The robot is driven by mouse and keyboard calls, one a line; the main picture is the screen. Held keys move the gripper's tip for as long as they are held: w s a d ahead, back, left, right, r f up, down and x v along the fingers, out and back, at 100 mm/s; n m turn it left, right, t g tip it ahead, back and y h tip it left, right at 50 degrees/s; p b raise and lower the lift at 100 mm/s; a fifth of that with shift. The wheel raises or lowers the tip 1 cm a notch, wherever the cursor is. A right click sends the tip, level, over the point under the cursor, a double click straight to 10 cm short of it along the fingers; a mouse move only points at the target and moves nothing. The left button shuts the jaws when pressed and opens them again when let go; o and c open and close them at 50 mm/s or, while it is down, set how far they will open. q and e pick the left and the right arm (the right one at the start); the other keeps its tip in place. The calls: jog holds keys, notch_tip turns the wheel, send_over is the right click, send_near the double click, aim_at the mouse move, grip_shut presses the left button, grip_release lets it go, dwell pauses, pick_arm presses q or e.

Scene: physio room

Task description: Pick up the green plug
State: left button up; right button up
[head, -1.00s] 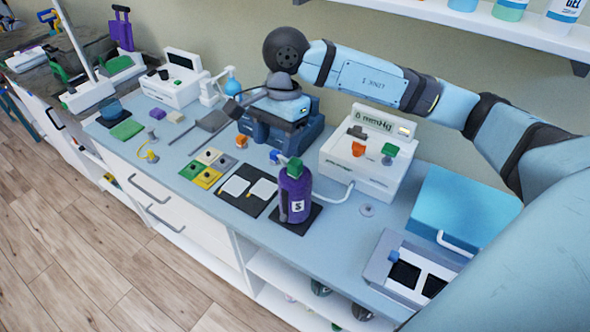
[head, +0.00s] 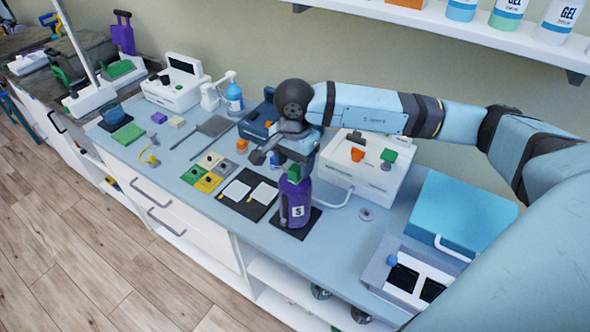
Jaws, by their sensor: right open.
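A green plug (head: 389,156) stands upright on the front of the white unit (head: 365,178), to the right of an orange plug (head: 357,155). My right gripper (head: 265,156) reaches in from the right, over the counter behind the purple bottle (head: 296,204). Its dark fingers point left and down, open, with nothing seen between them. It is well to the left of the green plug and apart from it. My left gripper is out of view.
The purple bottle stands on a black mat just in front of my right gripper. Colored tiles (head: 208,182) and a black panel with white pads (head: 236,190) lie to its left. A blue box (head: 462,215) stands on the right. A shelf (head: 480,32) hangs above.

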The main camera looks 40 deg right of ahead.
aim_at(295, 168)
notch_tip(295, 168, down, 3)
jog(key=shift+d+f, duration=0.1)
jog(key=shift+c, duration=0.4)
jog(key=c, duration=0.8)
